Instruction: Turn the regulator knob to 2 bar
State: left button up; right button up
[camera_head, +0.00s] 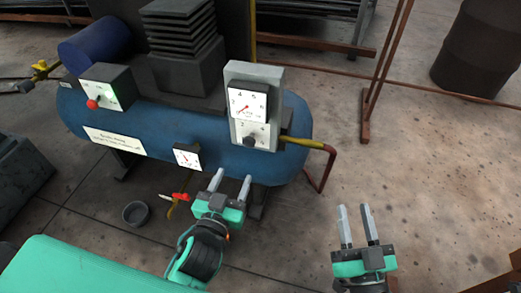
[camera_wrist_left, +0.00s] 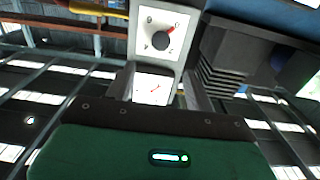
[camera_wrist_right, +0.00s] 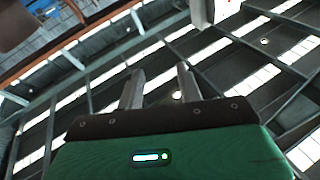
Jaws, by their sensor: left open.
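The regulator knob (camera_head: 250,140) is a dark round knob on a white numbered plate, low on a grey upright panel (camera_head: 273,75) on the blue tank. It also shows in the left wrist view (camera_wrist_left: 161,41), with a red mark at its upper right; the mark's exact reading is unclear. Above it in the head view is a white gauge (camera_head: 249,102) with a red needle pointing lower left. My left gripper (camera_head: 231,176) is open and empty, below and in front of the knob, apart from it. My right gripper (camera_head: 353,208) is open and empty over the floor at right.
The blue tank (camera_head: 215,145) carries a switch box with a red button (camera_head: 92,104), a small lower gauge (camera_head: 187,157) and a yellow-handled valve (camera_head: 300,142) with a red pipe (camera_head: 326,165) right of the panel. A red-handled drain valve (camera_head: 181,197) hangs below.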

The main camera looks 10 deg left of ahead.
aim_at(248, 144)
pick_arm(q)
jog(key=w, duration=1.2)
jog(key=shift+w+d+b, duration=0.15)
jog(key=shift+w+b, duration=0.15)
jog(key=shift+b, duration=0.05)
jog(key=shift+w, duration=0.55)
pick_arm(e)
jog(key=r+t, duration=0.1)
jog(key=r, duration=0.1)
jog(key=d+r+t, duration=0.1)
jog(key=r, duration=0.1)
jog(key=shift+w+r+t, duration=0.1)
jog(key=shift+r+t, duration=0.1)
jog(key=shift+t, duration=0.1)
pick_arm(q)
jog(key=c, duration=0.9)
pick_arm(e)
jog(key=shift+f, duration=0.35)
